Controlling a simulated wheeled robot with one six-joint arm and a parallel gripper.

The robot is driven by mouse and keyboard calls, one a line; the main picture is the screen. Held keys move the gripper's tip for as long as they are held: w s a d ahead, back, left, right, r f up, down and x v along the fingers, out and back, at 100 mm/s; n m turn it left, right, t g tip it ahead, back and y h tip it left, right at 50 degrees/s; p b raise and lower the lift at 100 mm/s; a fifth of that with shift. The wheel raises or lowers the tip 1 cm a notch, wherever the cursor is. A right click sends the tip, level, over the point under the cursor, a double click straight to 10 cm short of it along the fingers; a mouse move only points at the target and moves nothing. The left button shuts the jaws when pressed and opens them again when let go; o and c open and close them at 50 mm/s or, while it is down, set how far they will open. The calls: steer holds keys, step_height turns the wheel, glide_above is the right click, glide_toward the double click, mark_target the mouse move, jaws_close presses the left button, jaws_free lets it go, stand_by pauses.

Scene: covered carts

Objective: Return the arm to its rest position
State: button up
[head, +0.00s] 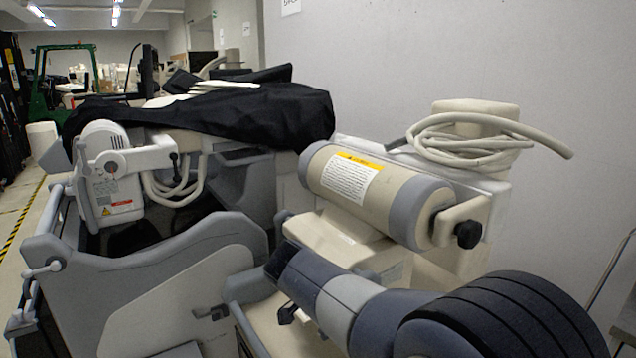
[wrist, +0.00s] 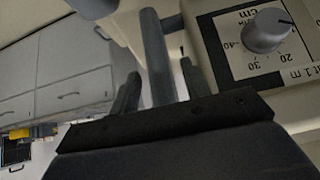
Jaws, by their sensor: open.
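My gripper (wrist: 160,90) shows in the wrist view, with two short dark fingers standing up from a black crossbar. The fingers are apart. A grey upright bar (wrist: 157,50) shows in the gap between them; I cannot tell how far beyond the fingers it is or whether they touch it. To the right of the fingers is a cream housing with a dial (wrist: 267,30) marked in cm. I cannot make out my gripper in the head view.
In the head view, a cream and grey cylinder (head: 375,195) and a coiled hose (head: 470,135) stand against the wall. A black cover (head: 240,112) drapes equipment at the left. A grey cart panel (head: 160,290) fills the lower left. Grey cabinets (wrist: 65,75) show in the wrist view.

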steer(key=shift+w+d+f+b, duration=0.2)
steer(key=shift+f+b, duration=0.2)
steer(key=shift+b, duration=0.15)
steer(key=p+v, duration=0.1)
steer(key=v, duration=0.9)
steer(key=x, duration=1)
steer(key=shift+d+b, duration=0.1)
steer(key=shift+b, duration=0.2)
steer(key=s+a+r+g+y+p, duration=0.2)
steer(key=a+r+y+p, duration=0.1)
steer(key=r+p, duration=0.6)
steer(key=s+a+r+g+y+p, duration=0.2)
steer(key=a+r+y+p, duration=0.1)
steer(key=r+p, duration=0.6)
steer(key=shift+s+a+r+y+p, duration=0.15)
steer(key=shift+r+y+p, duration=0.15)
steer(key=shift+r, duration=1.55)
